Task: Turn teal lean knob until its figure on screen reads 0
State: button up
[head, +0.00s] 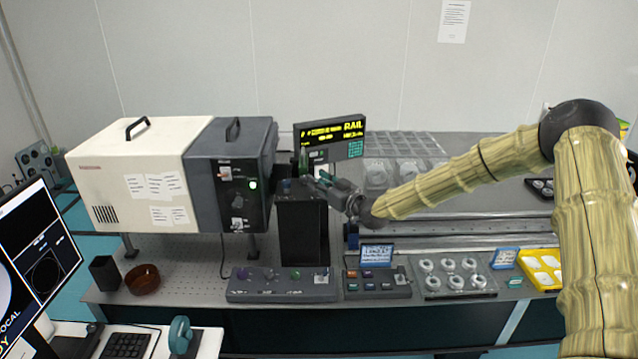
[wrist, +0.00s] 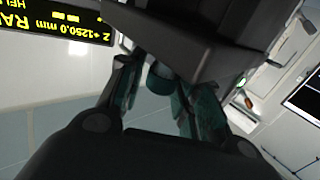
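In the head view my gripper (head: 318,180) reaches from the right to the top of a dark upright post (head: 302,230), beside the grey instrument box. In the wrist view a teal knob (wrist: 160,79) sits under a dark block, between the two fingers of my gripper (wrist: 160,95). The fingers are apart, one on each side of the knob; whether both touch it is unclear. The screen (head: 330,135) stands behind the post and shows yellow text with "RAIL". In the wrist view the screen (wrist: 55,25) is upside down and one line reads "Z +1250.0 mm".
The cream and grey instrument box (head: 150,180) stands close left of the post. A control panel with knobs (head: 282,284) and a panel with coloured buttons (head: 376,284) lie in front. A tray of round parts (head: 452,278) and a yellow tray (head: 541,268) are to the right.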

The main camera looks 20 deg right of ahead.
jog(key=c, duration=0.5)
jog(key=shift+a+m+h+b, duration=0.1)
jog(key=shift+m+h+b, duration=0.2)
jog(key=shift+h, duration=0.2)
jog(key=shift+m+t+h, duration=0.5)
jog(key=shift+h, duration=0.2)
jog(key=o, duration=1)
jog(key=shift+o, duration=0.2)
jog(key=shift+s, duration=0.1)
jog(key=v, duration=1.2)
